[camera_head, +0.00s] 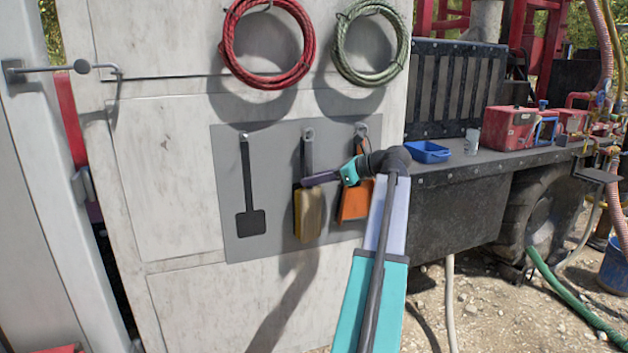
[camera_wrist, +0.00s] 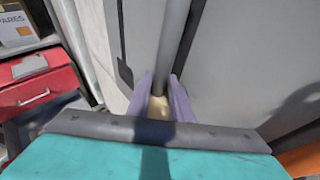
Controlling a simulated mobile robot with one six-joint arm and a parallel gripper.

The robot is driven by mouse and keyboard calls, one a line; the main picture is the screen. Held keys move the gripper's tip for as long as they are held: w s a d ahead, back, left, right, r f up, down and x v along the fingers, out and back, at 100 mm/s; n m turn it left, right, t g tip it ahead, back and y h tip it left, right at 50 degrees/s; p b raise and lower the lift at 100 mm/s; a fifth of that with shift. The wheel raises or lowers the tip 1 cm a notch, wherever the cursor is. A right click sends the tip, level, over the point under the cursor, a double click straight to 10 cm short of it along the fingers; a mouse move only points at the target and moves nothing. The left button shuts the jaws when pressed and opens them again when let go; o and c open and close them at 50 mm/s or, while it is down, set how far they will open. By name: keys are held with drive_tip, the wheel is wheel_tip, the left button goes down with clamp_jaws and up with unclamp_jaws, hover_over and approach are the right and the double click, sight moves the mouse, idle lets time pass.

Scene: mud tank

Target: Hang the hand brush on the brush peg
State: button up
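The hand brush (camera_head: 309,214) has yellow-tan bristles and a grey handle. It is upright against a grey board (camera_head: 222,165), handle end up. The brush peg (camera_head: 307,134) is at the top of the handle; I cannot tell whether the handle's end is over it or just in front. My gripper (camera_head: 312,180) reaches in from the right with purple fingers at the lower handle. In the wrist view, the fingers lie on both sides of the handle (camera_wrist: 172,45), with a cream part between them; the bristles are hidden.
A black flat spatula shape (camera_head: 250,222) is left of the brush, and an orange-bladed tool (camera_head: 355,203) hangs close at right, partly behind my arm. Red (camera_head: 265,85) and green (camera_head: 345,70) coils hang above. A truck deck (camera_head: 470,165) with a blue tray (camera_head: 428,152) is at right.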

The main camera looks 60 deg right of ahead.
drive_tip(key=o, duration=0.3)
drive_tip(key=shift+w+d+f, duration=0.1)
drive_tip(key=shift+d+f, duration=0.05)
drive_tip(key=shift+d, duration=0.1)
drive_tip(key=shift+o, duration=0.7)
drive_tip(key=shift+a, duration=0.1)
drive_tip(key=shift+s+r, duration=0.2)
drive_tip(key=b+v, duration=0.2)
drive_tip(key=v, duration=1.1)
drive_tip(key=shift+s, duration=0.25)
